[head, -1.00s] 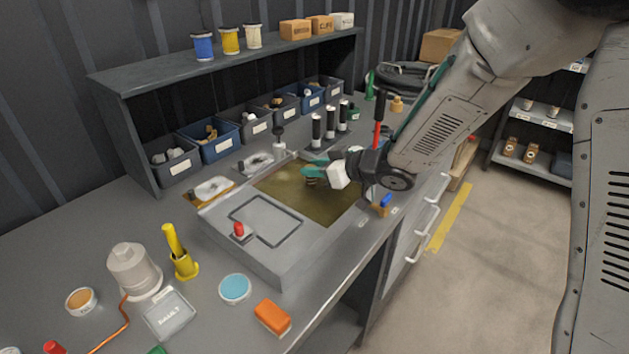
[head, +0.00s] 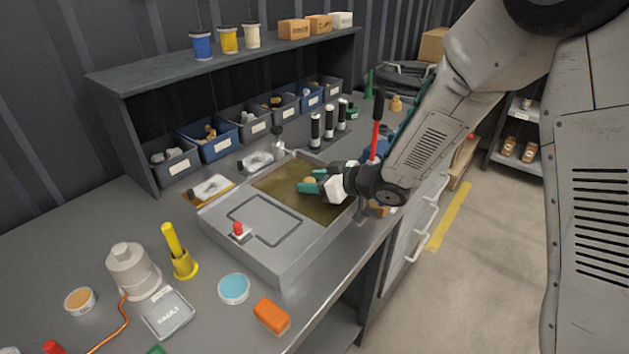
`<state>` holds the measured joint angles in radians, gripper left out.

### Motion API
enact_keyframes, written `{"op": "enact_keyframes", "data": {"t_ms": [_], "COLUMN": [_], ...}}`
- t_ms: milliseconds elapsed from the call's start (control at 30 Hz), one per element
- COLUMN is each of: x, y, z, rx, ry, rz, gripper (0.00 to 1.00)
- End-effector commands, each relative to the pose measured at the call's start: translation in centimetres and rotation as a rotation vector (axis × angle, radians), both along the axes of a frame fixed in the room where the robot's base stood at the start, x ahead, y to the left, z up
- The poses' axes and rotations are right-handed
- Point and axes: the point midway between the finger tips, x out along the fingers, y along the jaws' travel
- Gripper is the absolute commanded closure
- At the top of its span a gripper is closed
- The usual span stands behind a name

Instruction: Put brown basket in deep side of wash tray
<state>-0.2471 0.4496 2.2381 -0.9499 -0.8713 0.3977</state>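The grey wash tray (head: 262,262) stands on the workbench. Its right part is a basin of murky brown liquid (head: 283,187); its left part is a raised flat top with a square groove. My gripper (head: 311,182) is over the right side of the basin, with its teal fingertips apart. A small tan-brown thing (head: 311,181) shows between the fingertips, perhaps the brown basket. The fingers cover most of it, so I cannot tell whether they grip it or whether it touches the liquid.
A red knob (head: 238,229) stands on the tray's flat top. Black-and-white cylinders (head: 329,127) and a row of small bins (head: 221,137) stand behind. A red-shafted tool (head: 376,130) rises near my wrist. An orange block (head: 271,315) and blue dish (head: 234,288) lie in front.

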Motion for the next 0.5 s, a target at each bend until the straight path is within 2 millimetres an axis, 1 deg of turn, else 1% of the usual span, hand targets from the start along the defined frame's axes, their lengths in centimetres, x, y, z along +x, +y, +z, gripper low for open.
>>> {"op": "enact_keyframes", "data": {"t_ms": [100, 167, 267, 500], "x": [0.0, -0.3, -1.2, -3.8], "y": [0.0, -0.6, -1.9, -6.0], "z": [0.4, 0.6, 1.3, 3.3], "rx": [0.001, 0.0, 0.001, 0.0], "ry": [-0.001, 0.0, -0.001, -0.001], "rz": [-0.001, -0.002, -0.003, -0.004], "gripper": [0.52, 0.52, 0.52, 0.52]}}
